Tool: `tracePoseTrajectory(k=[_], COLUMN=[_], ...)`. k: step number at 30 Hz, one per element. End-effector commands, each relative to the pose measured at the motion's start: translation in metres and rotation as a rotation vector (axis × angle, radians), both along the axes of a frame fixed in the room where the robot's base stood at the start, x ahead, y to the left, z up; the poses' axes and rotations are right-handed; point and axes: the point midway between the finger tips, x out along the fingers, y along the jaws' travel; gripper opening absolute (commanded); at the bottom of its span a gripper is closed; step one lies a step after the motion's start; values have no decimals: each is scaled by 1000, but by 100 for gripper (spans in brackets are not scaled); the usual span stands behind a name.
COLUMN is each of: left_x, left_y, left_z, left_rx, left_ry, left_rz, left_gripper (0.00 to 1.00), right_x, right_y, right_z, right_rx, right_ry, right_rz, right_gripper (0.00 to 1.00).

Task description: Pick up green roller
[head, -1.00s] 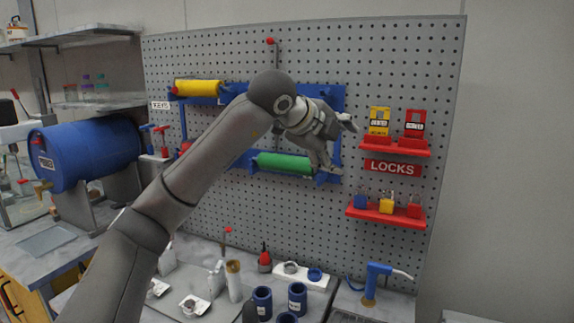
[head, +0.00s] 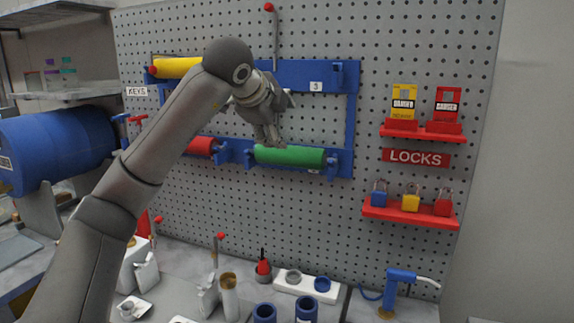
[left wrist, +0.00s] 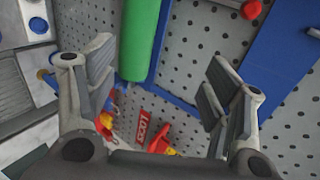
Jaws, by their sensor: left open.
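The green roller (head: 289,156) lies level on the lower bar of a blue rack (head: 345,100) on the pegboard in the head view. In the left wrist view the green roller (left wrist: 139,38) runs from the top edge, beyond and between the fingers. My left gripper (head: 277,122) is in front of the rack, just above the roller's left part. In the left wrist view its two fingers (left wrist: 160,90) are spread apart with nothing between them touching. My right gripper is not in view.
A yellow roller (head: 177,67) and a red roller (head: 200,146) hang on the same rack. Red shelves with padlocks (head: 411,203) are at the right. Below, the bench holds blue cups (head: 306,307) and a blue-handled tool (head: 401,276).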

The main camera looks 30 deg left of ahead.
Motion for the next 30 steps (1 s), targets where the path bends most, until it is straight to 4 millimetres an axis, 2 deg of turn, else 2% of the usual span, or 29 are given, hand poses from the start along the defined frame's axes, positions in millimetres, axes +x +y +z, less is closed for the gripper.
tracePoseTrajectory(k=[1, 2, 5, 10, 14, 18, 26, 30], left_x=[0, 0, 0, 0, 8, 27, 47, 57], left_y=[0, 0, 0, 0, 2, 7, 12, 18], left_z=[-13, -18, -30, -44, -49, -60, -74, -80], left_rx=[0, 0, 0, 0, 0, 0, 0, 0], left_ry=[1, 1, 1, 1, 4, 5, 2, 5], left_rz=[0, 0, 0, 0, 1, 2, -1, 2], left_gripper=[74, 74, 74, 74, 74, 74, 74, 74], right_x=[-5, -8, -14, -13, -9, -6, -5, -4], right_y=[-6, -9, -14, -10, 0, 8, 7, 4], right_z=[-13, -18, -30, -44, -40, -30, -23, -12], right_rx=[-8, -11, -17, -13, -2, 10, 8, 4], right_ry=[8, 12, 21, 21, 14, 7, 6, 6], right_rz=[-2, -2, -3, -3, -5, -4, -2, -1], right_gripper=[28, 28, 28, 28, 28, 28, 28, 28])
